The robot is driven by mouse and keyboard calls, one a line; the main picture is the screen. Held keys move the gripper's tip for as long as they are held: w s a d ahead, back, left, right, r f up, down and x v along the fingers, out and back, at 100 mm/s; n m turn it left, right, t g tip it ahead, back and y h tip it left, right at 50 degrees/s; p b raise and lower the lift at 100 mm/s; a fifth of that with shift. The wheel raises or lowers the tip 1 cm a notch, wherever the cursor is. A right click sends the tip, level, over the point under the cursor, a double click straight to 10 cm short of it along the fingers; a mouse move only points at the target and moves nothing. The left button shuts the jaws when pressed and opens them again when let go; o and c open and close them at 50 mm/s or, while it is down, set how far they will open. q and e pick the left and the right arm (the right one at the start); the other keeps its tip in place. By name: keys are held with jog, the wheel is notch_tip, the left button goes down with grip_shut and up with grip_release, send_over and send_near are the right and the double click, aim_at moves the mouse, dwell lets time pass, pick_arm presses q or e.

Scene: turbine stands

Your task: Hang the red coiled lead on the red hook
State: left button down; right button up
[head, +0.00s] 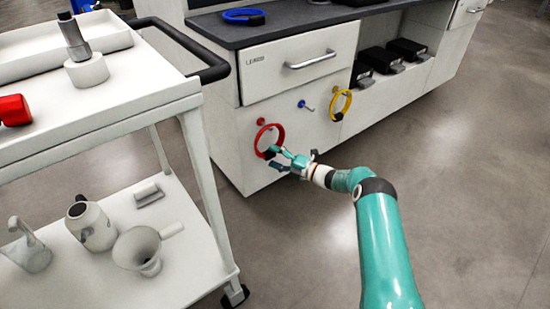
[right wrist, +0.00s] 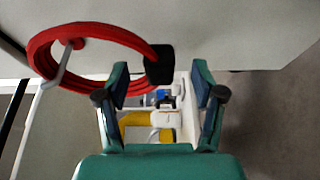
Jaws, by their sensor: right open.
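The red coiled lead (head: 282,136), a red ring with a black block, hangs against the white cabinet front on the red hook (head: 261,121). In the right wrist view the lead (right wrist: 110,35) has the hook's grey rod (right wrist: 62,70) passing through its ring. My right gripper (head: 282,158) is open at the lower right of the ring, close to the black block. In the right wrist view the block (right wrist: 159,66) shows just beyond the spread fingertips (right wrist: 160,85), with nothing clamped between them. My left gripper is not in view.
A blue hook (head: 308,107) is bare; a yellow lead (head: 347,103) hangs to its right. A blue lead (head: 240,16) lies on the dark counter. A white cart (head: 190,150) with a black handle (head: 205,72) stands left. The floor at right is clear.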

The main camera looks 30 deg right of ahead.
jog(key=shift+p+v, duration=0.65)
jog(key=shift+v, duration=0.5)
jog(key=shift+p+v, duration=0.7)
jog(key=shift+v, duration=1.65)
